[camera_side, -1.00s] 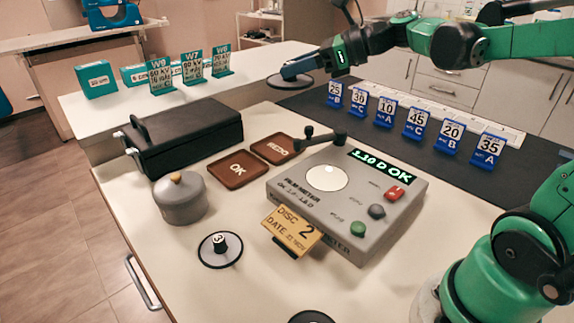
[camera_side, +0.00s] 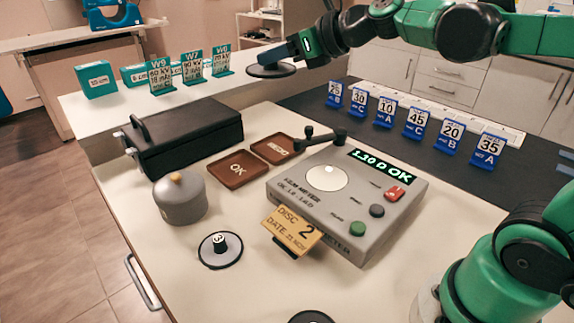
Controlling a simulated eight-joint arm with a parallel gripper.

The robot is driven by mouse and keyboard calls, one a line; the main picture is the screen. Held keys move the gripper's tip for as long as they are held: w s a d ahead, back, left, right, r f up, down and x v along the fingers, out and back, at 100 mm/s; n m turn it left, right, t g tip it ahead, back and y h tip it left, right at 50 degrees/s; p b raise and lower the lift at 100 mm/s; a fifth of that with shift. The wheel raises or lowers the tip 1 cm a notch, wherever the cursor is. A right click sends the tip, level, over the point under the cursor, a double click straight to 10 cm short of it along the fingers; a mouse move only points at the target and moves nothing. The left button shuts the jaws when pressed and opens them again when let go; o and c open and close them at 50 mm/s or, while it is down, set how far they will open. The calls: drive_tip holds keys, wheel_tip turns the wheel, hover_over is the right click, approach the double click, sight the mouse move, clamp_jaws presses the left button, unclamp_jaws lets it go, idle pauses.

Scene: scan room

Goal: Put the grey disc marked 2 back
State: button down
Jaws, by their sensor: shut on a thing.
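My gripper (camera_side: 266,58) is at the top centre, shut on a dark grey disc (camera_side: 272,71). It holds the disc roughly level, in front of the far end of the white bench as pictured. I cannot read a number on the held disc. Another disc (camera_side: 221,250) with a light centre and a dark knob lies on the table at lower left of the meter; its mark is too small to read surely. Part of a further disc (camera_side: 311,317) shows at the bottom edge. A yellow card (camera_side: 292,231) reading DISC 2 sticks out of the meter's front.
Brown OK (camera_side: 238,169) and REDO (camera_side: 278,149) trays, a grey lidded pot (camera_side: 180,201) and a black case (camera_side: 185,140) stand nearby. Blue number tags (camera_side: 415,122) line the dark strip; teal signs (camera_side: 192,68) stand on the bench.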

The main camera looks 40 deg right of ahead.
idle(0.3)
drive_tip(key=d+f+n+g+y, duration=0.1)
drive_tip(key=d+f+n+y, duration=0.1)
drive_tip(key=d+n+y, duration=0.1)
drive_tip(key=n+g+y, duration=0.5)
drive_tip(key=n, duration=0.1)
hover_over(332, 177)
drive_tip(key=shift+d, duration=0.1)
drive_tip(key=shift+f, duration=0.1)
wheel_tip(332, 177, down, 20)
drive_tip(key=shift+r, duration=0.2)
drive_tip(key=shift+f, duration=0.1)
drive_tip(key=c, duration=0.6)
unclamp_jaws()
drive_tip(key=shift+c, duration=0.2)
